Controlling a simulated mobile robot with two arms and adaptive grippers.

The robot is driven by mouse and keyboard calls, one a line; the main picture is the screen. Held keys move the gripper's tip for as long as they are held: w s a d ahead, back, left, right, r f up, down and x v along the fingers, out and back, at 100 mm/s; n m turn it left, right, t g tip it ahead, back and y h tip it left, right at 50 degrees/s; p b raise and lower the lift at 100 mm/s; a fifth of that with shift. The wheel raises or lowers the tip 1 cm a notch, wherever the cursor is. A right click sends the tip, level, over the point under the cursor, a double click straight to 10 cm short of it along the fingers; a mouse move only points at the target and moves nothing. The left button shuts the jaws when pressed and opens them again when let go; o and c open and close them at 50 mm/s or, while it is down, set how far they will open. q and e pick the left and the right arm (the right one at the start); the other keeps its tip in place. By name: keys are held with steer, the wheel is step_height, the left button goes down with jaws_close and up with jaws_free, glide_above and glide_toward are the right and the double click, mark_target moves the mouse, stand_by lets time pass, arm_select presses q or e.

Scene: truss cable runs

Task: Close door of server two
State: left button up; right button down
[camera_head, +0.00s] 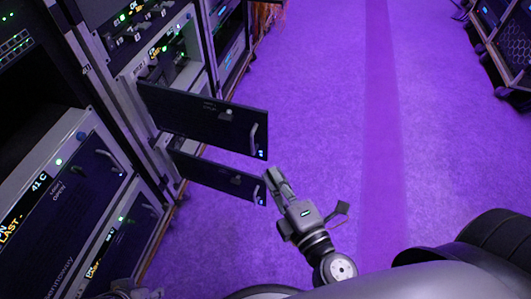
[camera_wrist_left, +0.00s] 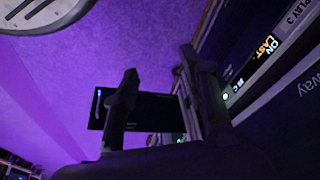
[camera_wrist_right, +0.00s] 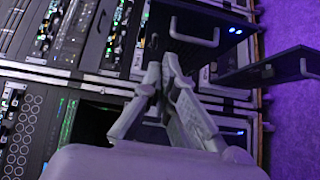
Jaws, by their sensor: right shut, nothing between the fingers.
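Two dark server doors stand swung out from the rack in the head view, an upper door (camera_head: 200,118) and a lower door (camera_head: 218,180), each with a handle near its free end. I cannot read which is server two. My right gripper (camera_head: 272,177) is shut and empty, close to the free end of the lower door; contact cannot be told. In the right wrist view its fingers (camera_wrist_right: 162,72) are together, with one open door (camera_wrist_right: 275,68) to the right. My left gripper (camera_wrist_left: 158,66) is open and empty in the left wrist view, with a dark panel (camera_wrist_left: 155,115) beyond its fingers.
Closed server fronts with lit displays (camera_head: 40,190) fill the rack at left. Another dark rack (camera_head: 505,40) stands at the far right. The purple floor (camera_head: 320,100) between them is clear. The rack frame (camera_head: 125,130) borders the open doors.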

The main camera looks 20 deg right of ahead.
steer(key=p, duration=0.6)
glide_toward(254, 116)
steer(key=w+a, duration=0.2)
steer(key=a, duration=0.1)
arm_select(q)
step_height(254, 116, down, 15)
steer(key=g, duration=0.1)
steer(key=shift+d+p, duration=0.15)
steer(key=shift+p, duration=0.3)
arm_select(e)
steer(key=shift+w+d+f, duration=0.15)
steer(key=shift+w+d, duration=1)
steer(key=shift+w, duration=0.2)
arm_select(q)
steer(key=shift+f, duration=0.1)
arm_select(e)
steer(key=shift+w, duration=0.1)
